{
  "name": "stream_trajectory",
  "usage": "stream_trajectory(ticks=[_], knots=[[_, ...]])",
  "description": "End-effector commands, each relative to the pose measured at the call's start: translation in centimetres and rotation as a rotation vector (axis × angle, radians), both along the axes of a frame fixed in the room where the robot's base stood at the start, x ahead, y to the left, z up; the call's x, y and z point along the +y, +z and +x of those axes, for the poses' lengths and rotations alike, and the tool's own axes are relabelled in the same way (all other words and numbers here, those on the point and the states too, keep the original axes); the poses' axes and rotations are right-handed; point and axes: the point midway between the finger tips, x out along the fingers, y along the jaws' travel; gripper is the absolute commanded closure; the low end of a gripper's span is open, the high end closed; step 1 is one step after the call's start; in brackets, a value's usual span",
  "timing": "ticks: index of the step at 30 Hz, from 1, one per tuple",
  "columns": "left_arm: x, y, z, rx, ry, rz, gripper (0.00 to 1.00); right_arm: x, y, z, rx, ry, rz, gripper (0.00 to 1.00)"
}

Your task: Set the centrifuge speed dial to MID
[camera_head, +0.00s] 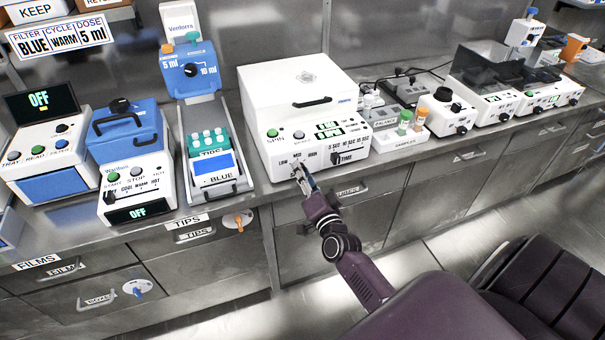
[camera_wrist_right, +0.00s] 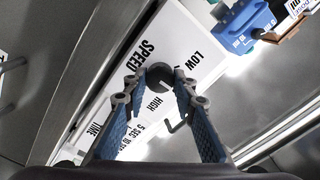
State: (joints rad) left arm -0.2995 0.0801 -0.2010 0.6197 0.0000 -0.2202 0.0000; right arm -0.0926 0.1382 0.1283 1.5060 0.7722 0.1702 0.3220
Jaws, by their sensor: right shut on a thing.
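The centrifuge (camera_head: 290,88) is a white box on the counter, with its lid down and a black handle on top. Its front panel carries LOW, MID and HIGH marks around the speed dial, which my gripper largely hides in the head view. In the right wrist view the dial (camera_wrist_right: 160,74) is a dark round knob between the SPEED, LOW and HIGH labels; I cannot tell which mark it points at. My right gripper (camera_head: 302,174) is at the panel, its blue-padded fingertips (camera_wrist_right: 159,84) shut on the dial from both sides. My left gripper is not in view.
The tip box unit (camera_head: 213,150) stands close on the left. A sample rack (camera_head: 402,135) stands on the right. Drawers lie below the counter edge.

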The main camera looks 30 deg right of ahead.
Motion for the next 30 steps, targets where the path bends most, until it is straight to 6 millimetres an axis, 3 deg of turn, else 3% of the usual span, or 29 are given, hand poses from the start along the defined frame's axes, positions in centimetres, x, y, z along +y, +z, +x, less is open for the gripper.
stream_trajectory(ticks=[19,20,21,24,30], knots=[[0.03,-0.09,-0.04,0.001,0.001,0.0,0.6,-0.01,-0.09,-0.03,-0.009,0.001,0.044,0.99],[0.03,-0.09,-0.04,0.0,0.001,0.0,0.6,0.0,-0.09,-0.03,-0.009,0.001,0.044,0.71],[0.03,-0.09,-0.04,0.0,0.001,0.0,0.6,-0.01,-0.09,-0.03,-0.009,0.001,0.044,0.67],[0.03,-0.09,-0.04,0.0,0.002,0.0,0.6,0.0,-0.08,-0.03,-0.009,0.0,0.044,0.57],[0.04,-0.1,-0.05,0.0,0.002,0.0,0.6,-0.01,-0.05,-0.01,-0.009,0.0,0.044,0.57]])
